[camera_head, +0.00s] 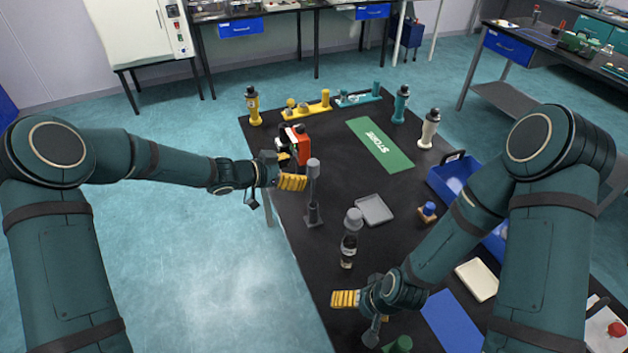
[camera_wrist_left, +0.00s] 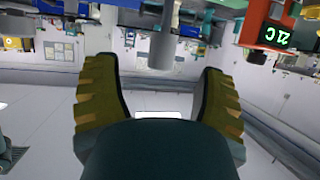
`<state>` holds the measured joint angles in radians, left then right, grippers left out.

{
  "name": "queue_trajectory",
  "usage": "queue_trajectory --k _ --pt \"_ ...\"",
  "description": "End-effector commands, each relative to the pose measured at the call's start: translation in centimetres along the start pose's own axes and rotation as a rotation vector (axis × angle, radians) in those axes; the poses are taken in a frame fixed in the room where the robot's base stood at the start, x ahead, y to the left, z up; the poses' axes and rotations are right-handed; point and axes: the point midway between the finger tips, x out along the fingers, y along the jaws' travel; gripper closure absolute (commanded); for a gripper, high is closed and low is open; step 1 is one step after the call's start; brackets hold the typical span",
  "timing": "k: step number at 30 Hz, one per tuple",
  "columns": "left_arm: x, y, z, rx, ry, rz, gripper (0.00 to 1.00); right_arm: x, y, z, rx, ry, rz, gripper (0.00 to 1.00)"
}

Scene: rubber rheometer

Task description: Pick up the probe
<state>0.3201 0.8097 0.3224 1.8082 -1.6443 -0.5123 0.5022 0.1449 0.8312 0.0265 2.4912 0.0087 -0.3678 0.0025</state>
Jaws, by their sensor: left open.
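A grey, upright cylinder on a slim dark stand, which looks like the probe (camera_head: 313,170), stands near the left edge of the black table. My left gripper (camera_head: 295,171) is open and empty just left of its upper part. In the left wrist view the grey cylinder (camera_wrist_left: 162,45) shows between and beyond the two yellow fingers, apart from both. My right gripper (camera_head: 345,299) is low over the table's front part, its yellow fingers close together; I cannot tell whether it is open.
An orange device (camera_head: 301,150) stands just behind my left gripper; its green display (camera_wrist_left: 276,36) shows in the wrist view. A green mat (camera_head: 380,146) and blue bin (camera_head: 440,179) lie right.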

Motion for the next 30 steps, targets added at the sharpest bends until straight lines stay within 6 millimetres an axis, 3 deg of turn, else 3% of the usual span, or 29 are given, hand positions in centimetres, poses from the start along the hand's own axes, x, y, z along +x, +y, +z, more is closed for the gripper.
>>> queue_trajectory --k 3,11,19,30 --pt "1.9 0.0 0.0 0.001 0.001 0.002 0.29 0.2 0.1 0.0 0.001 0.000 0.001 0.03" --pt "3.6 -0.1 0.0 0.000 0.000 0.001 0.29 0.2 0.1 0.0 0.000 0.001 0.001 0.03" --pt "7.3 -0.3 0.0 -0.001 0.001 0.001 0.29 0.3 0.1 0.0 0.000 0.000 0.001 0.03" --pt "8.1 -0.4 -0.1 0.000 0.001 -0.001 0.31 0.3 0.1 0.0 0.000 0.000 0.001 0.03"
